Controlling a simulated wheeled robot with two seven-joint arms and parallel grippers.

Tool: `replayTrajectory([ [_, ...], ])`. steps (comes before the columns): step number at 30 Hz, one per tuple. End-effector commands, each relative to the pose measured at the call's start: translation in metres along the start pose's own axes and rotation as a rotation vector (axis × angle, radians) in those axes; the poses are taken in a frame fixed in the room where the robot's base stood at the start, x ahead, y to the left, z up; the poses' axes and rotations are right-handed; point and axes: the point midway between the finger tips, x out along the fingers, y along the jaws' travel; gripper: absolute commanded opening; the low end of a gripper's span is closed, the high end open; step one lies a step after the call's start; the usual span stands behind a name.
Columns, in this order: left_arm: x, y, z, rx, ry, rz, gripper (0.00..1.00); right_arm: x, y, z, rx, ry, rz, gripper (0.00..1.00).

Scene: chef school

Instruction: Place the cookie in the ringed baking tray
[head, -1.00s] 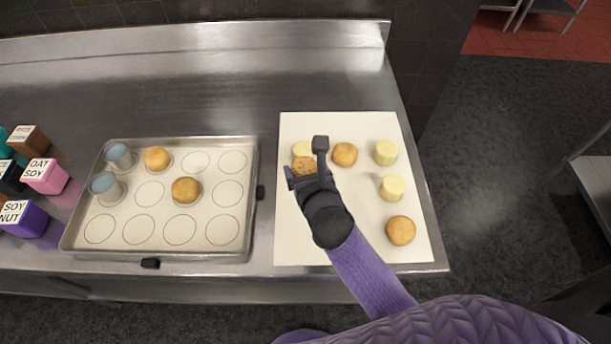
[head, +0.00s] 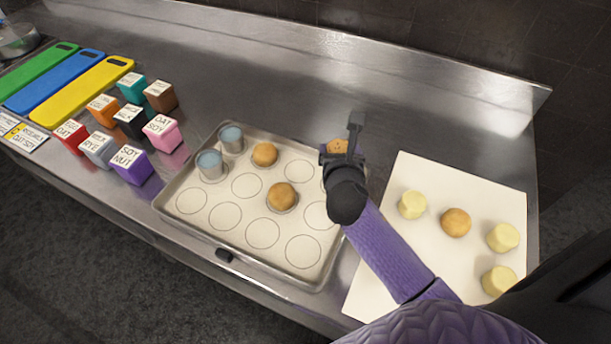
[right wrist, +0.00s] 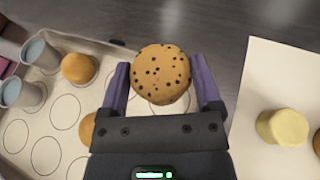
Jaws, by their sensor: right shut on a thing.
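My right gripper (head: 341,154) is shut on a round cookie with dark chips (right wrist: 161,75), gripped at its sides between the purple fingers in the right wrist view. In the head view the cookie shows only partly (head: 337,146) behind the gripper. The gripper is at the right edge of the ringed baking tray (head: 187,227), between the tray and the white sheet. The tray has printed rings. Two plain brown buns (head: 265,154) and (head: 282,196) and two blue-topped cups (head: 210,165) and (head: 231,138) stand on rings; several other rings are bare. My left gripper is not in view.
A white sheet (head: 390,250) on the right holds several cream cylinders (head: 412,205) and a brown bun (head: 456,222). Labelled cubes (head: 132,165) stand left of the tray, with coloured boards (head: 80,90) beyond. The steel counter behind the tray is clear.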

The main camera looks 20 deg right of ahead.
Motion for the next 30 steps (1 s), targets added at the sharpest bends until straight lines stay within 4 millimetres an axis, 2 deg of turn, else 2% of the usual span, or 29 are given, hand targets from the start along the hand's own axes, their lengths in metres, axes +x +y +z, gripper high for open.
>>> replayTrajectory([
  [1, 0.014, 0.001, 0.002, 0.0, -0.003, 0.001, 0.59, 0.007, 0.0, -0.02, 0.0, 0.007, -0.003, 0.24],
  [3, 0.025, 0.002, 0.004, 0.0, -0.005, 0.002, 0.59, 0.015, 0.0, -0.038, 0.0, 0.007, -0.003, 0.24],
  [8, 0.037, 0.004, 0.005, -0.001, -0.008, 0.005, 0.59, 0.023, 0.0, -0.058, 0.0, 0.005, 0.0, 0.24],
  [13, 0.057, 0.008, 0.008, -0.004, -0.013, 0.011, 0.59, 0.035, 0.001, -0.088, -0.001, 0.006, 0.0, 0.24],
  [23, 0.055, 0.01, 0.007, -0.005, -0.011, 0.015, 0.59, 0.035, 0.0, -0.088, -0.001, 0.004, 0.001, 0.24],
  [24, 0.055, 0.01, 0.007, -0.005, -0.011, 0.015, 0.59, 0.035, 0.001, -0.088, -0.001, 0.004, 0.001, 0.89],
  [26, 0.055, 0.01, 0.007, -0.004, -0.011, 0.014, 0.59, 0.035, 0.001, -0.088, -0.001, 0.004, 0.001, 1.0],
  [30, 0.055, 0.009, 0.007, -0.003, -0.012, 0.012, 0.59, 0.035, 0.001, -0.088, -0.001, 0.004, 0.001, 1.0],
])
